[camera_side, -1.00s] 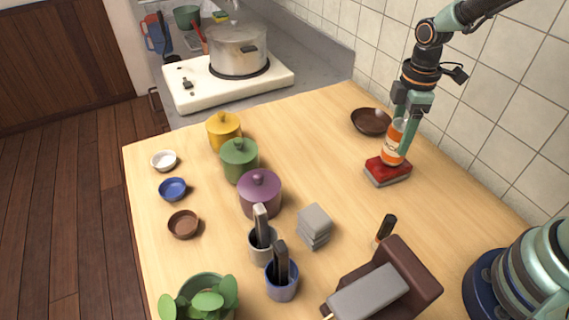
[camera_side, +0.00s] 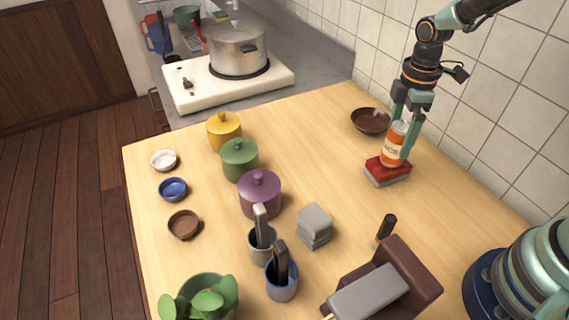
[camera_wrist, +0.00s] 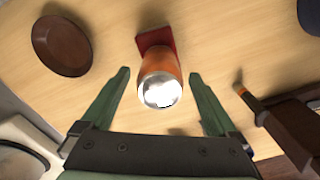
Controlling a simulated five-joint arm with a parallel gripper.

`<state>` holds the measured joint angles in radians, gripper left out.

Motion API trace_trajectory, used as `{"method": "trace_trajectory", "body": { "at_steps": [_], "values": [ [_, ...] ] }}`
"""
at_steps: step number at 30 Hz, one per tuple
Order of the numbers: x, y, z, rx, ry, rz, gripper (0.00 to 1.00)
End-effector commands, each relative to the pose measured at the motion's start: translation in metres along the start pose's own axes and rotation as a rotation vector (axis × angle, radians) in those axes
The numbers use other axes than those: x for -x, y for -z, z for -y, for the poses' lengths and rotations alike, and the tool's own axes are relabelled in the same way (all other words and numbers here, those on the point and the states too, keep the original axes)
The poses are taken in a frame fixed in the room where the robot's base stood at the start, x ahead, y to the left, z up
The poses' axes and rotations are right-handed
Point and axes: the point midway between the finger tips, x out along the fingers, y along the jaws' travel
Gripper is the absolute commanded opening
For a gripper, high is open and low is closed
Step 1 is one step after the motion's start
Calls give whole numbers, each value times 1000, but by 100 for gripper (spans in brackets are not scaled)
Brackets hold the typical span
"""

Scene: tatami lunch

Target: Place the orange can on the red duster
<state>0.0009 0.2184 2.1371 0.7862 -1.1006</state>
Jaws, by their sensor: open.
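The orange can (camera_side: 393,148) with a white label stands upright on the red duster (camera_side: 388,172) at the right of the table in the side view. In the wrist view the can (camera_wrist: 160,77) shows its silver top, and part of the red duster (camera_wrist: 155,36) shows beyond it. My gripper (camera_side: 404,130) is around the upper part of the can. In the wrist view my gripper (camera_wrist: 162,88) is open, with a gap between each finger and the can.
A brown bowl (camera_side: 371,121) sits behind the duster, near the tiled wall. A dark-handled tool (camera_side: 386,229) and a brown block (camera_side: 412,270) lie nearer the front. Grey stacked blocks (camera_side: 314,226) stand left of the duster. Table between them is clear.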

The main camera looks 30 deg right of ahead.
Motion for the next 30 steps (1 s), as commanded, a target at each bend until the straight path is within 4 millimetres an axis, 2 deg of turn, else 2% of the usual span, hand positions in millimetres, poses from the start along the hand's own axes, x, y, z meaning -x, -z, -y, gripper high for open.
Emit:
{"method": "trace_trajectory", "body": {
  "at_steps": [12,16,22,26,30],
  "values": [
    [82,0,-1,0,-6,-3,94],
    [101,0,-1,0,-4,-2,94],
    [115,-1,1,-16,-9,-4,94],
    [125,-4,8,-132,-56,-34,94],
    [139,-12,23,-389,-147,-115,94]
  ]
}}
